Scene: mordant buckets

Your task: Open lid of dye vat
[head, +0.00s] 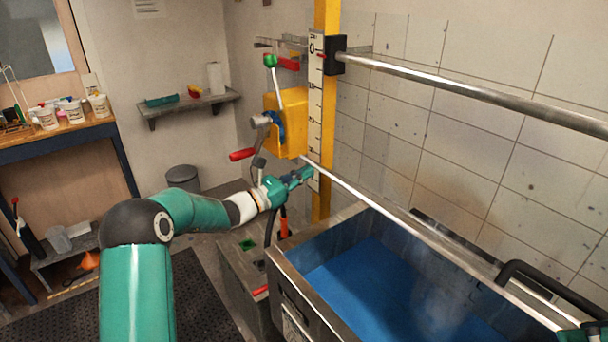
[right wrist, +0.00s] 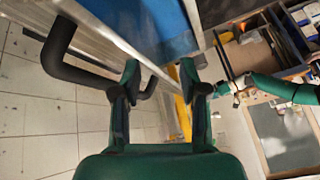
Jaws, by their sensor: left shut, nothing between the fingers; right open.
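The dye vat (head: 290,272) is a metal tank with a blue inside, at lower right in the head view; a faint haze hangs over the blue. A bent black handle (head: 545,278) sits at the vat's far right side. It shows at upper left in the right wrist view (right wrist: 58,50), partly hidden by a finger. Which panel it belongs to, I cannot tell. My right gripper (right wrist: 160,78) is open, the handle passing behind its left finger; contact is unclear. My left gripper (head: 303,176) is shut and empty, near the yellow post, beyond the vat's left end.
A yellow post (head: 325,205) carries a white scale (head: 315,110) and a yellow box (head: 286,125) with levers. A long metal rail (head: 470,87) runs along the tiled wall. A bench (head: 75,130) with white tubs stands at left. A dark floor mat (head: 210,300) is clear.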

